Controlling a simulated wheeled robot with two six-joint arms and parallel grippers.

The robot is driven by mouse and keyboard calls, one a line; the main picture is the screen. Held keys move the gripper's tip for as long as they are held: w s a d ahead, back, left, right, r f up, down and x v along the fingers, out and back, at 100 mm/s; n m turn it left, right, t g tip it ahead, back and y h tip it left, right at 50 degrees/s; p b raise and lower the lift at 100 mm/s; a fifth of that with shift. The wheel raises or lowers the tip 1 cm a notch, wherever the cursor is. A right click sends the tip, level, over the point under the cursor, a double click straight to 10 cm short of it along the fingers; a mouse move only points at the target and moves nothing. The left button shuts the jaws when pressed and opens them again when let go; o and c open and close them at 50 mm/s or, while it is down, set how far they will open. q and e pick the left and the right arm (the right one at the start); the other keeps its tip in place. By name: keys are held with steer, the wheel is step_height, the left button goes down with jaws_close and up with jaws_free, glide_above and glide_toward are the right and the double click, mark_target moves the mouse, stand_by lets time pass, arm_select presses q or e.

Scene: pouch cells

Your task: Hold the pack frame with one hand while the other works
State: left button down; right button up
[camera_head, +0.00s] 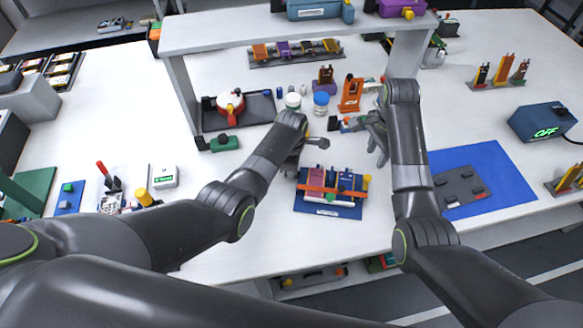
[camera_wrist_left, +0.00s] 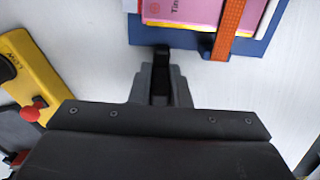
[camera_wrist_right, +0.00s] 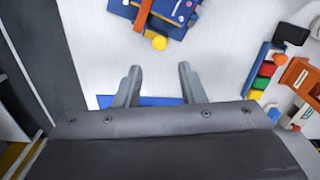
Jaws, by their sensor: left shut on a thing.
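The blue pack frame (camera_head: 328,211) lies on the white table in front of me, with pink and blue pouch cells and an orange strap (camera_head: 331,190) across it. In the left wrist view the frame's blue edge (camera_wrist_left: 190,40) meets the tips of my left gripper (camera_wrist_left: 162,55), which is shut on it. In the head view my left gripper (camera_head: 294,165) is at the frame's upper left, partly hidden by its arm. My right gripper (camera_wrist_right: 158,80) is open and empty. In the head view my right gripper (camera_head: 378,148) is above the table, up and right of the frame and apart from it.
A blue mat (camera_head: 492,170) with a grey tray (camera_head: 458,188) lies at the right. Orange holders (camera_head: 351,95), small jars (camera_head: 321,101) and coloured blocks stand behind the frame, under a white shelf (camera_head: 290,28). A yellow box with a red button (camera_wrist_left: 30,80) is left of my left gripper.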

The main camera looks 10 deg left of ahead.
steer(key=c, duration=0.4)
steer(key=shift+w+f+n, duration=0.1)
steer(key=shift+w+n, duration=0.1)
steer(key=shift+n, duration=0.7)
jaws_close()
steer(key=shift+w+f+n+t+y, duration=0.15)
steer(key=shift+w+f+n+t, duration=0.3)
steer(key=shift+f+n, duration=1.65)
steer(key=shift+w+f+n+t+y, duration=0.4)
steer(key=shift+f+n, duration=0.85)
steer(key=shift+n, duration=1.5)
steer(key=shift+w+f+n+t+h, duration=0.1)
steer(key=shift+w+f+n+t, duration=0.35)
steer(key=shift+f+n, duration=1.65)
steer(key=shift+w+r+n, duration=0.15)
steer(key=shift+r+n, duration=0.2)
steer(key=shift+r, duration=0.05)
